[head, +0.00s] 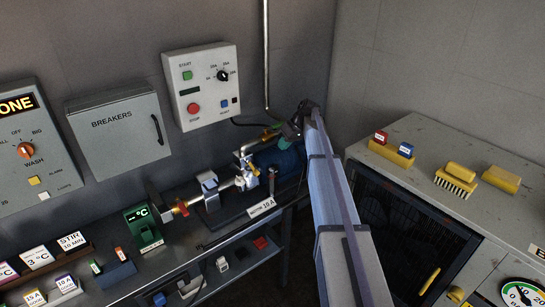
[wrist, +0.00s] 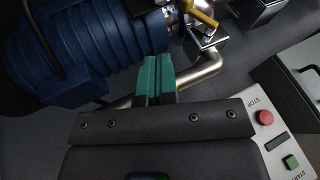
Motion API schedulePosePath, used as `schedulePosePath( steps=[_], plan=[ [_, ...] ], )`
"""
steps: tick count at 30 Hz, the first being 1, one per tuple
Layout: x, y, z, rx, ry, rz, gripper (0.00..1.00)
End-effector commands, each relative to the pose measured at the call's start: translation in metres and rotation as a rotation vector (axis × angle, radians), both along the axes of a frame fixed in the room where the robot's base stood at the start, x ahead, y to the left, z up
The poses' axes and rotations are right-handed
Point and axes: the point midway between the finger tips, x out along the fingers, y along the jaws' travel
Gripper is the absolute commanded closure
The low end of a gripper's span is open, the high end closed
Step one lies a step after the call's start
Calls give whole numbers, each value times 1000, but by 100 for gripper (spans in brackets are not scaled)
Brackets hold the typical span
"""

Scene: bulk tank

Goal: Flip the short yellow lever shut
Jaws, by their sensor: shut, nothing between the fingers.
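A short yellow lever (wrist: 202,14) shows at the top edge of the wrist view, on a metal fitting beside the blue motor (wrist: 55,50). Part of it is cut off by the frame. My gripper (wrist: 157,64) has teal fingers, shut with nothing between them. In the wrist view the fingertips are apart from the lever, below and to its left, over a silver pipe (wrist: 205,67). In the head view my gripper (head: 291,130) is above the blue motor (head: 280,160). Small yellow parts show around the pump there, too small to tell the lever's angle.
A control box (head: 201,85) with START and STOP buttons is on the wall behind; it also shows in the wrist view (wrist: 280,100). A silver pipe elbow (head: 246,149) rises by the motor. A cabinet (head: 410,160) with brushes stands right. Open air lies above the bench.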

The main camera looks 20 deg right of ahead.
Motion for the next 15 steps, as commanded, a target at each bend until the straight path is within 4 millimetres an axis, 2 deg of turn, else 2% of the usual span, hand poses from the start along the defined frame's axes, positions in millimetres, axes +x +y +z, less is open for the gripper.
schedulePosePath(
  steps=[5,15],
  plan=[
    [2,4,-9,0,0,1,100],
    [15,34,-70,0,-1,2,100]
  ],
)
